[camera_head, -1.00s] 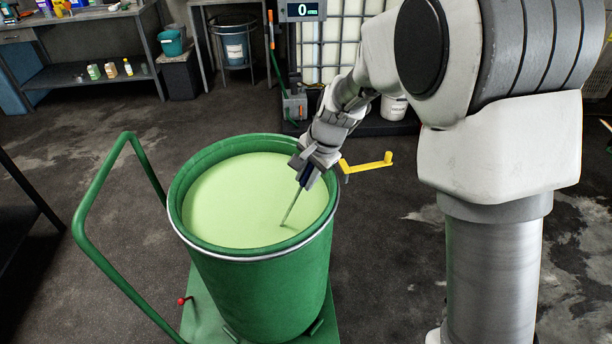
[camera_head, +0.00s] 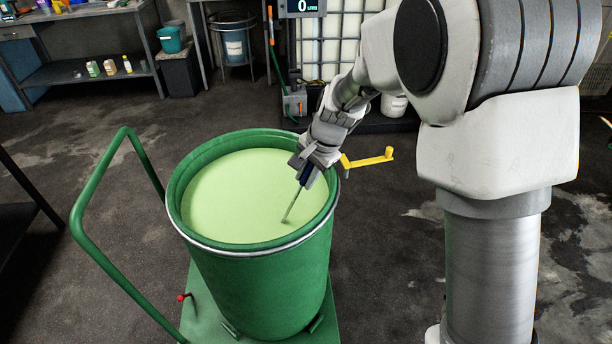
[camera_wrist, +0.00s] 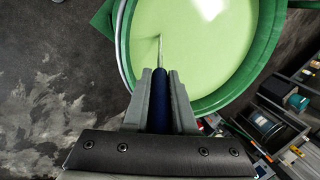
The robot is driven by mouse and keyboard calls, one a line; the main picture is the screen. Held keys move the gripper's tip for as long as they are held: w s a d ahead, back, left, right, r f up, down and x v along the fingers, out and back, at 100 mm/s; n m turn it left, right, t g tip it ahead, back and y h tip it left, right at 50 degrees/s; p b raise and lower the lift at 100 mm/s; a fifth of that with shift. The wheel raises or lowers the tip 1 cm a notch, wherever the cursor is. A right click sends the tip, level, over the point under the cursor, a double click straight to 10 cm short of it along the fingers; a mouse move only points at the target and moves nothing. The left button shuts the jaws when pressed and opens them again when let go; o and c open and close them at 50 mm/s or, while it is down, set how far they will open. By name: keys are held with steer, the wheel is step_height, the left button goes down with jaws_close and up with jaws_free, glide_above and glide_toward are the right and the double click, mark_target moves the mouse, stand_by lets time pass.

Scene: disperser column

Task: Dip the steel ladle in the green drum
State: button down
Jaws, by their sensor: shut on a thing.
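The green drum (camera_head: 262,285) is open at the top and filled close to its rim with pale green liquid (camera_head: 240,195). My gripper (camera_head: 307,172) is above the drum's right side, shut on the dark blue grip of the steel ladle (camera_head: 291,207). The ladle slants down to the left, and its thin shaft meets the liquid surface near the drum's front right. Its bowl is not visible, apparently under the liquid. In the wrist view, the ladle's blue grip (camera_wrist: 160,105) sits between my gripper's fingers (camera_wrist: 159,88), with the drum's rim (camera_wrist: 122,45) around the liquid.
The drum stands on a green trolley (camera_head: 205,318) with a tall tube handle (camera_head: 100,185) at left. A yellow crank-like part (camera_head: 370,160) sticks out right of the rim, close to my gripper. A workbench (camera_head: 85,75) and a caged white tank (camera_head: 340,45) stand behind.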

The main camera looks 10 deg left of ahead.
step_height(320, 180, up, 21)
steer(key=p, duration=1.6)
steer(key=shift+p, duration=0.3)
stand_by(1.6)
stand_by(0.4)
